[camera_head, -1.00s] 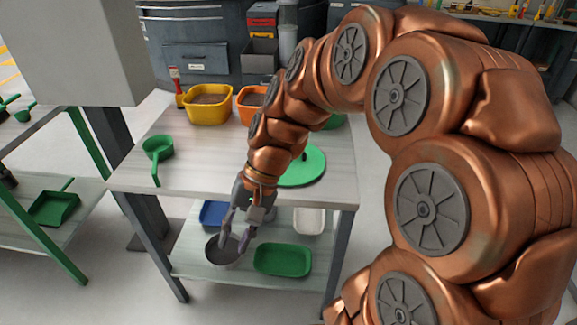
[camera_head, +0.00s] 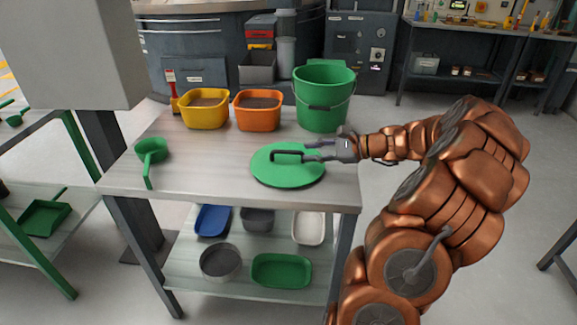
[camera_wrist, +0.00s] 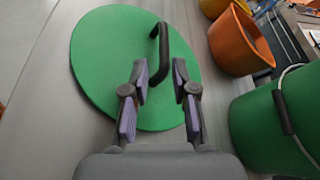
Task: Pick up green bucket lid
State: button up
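The green bucket lid (camera_head: 288,174) lies flat on the table, a round disc with a dark arched handle (camera_head: 286,155) across its middle. My gripper (camera_head: 305,153) reaches in from the right, over the lid's right part, with its fingertips close to the handle's right end. In the wrist view the lid (camera_wrist: 105,62) fills the upper left, and my gripper (camera_wrist: 165,75) is open with its two fingers apart. The handle (camera_wrist: 159,45) stands ahead of and between the fingertips there. The green bucket (camera_head: 324,98) stands upright behind my gripper, and it also shows in the wrist view (camera_wrist: 258,125).
A yellow tub (camera_head: 205,115) and an orange tub (camera_head: 258,118) stand at the back of the table (camera_head: 215,178). A green scoop (camera_head: 151,152) lies at the left. Several trays and a grey bowl (camera_head: 220,262) are on the lower shelf. The table between scoop and lid is clear.

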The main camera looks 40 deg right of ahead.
aim_at(293, 151)
jog(key=shift+r+p+x, duration=0.1)
jog(key=shift+p+x, duration=0.1)
jog(key=shift+x, duration=1.7)
jog(key=shift+r+p+x, duration=0.15)
jog(key=shift+p+x, duration=0.05)
jog(key=shift+x, duration=1.7)
jog(key=shift+w+d, duration=0.1)
jog(key=shift+w, duration=0.05)
grip_shut()
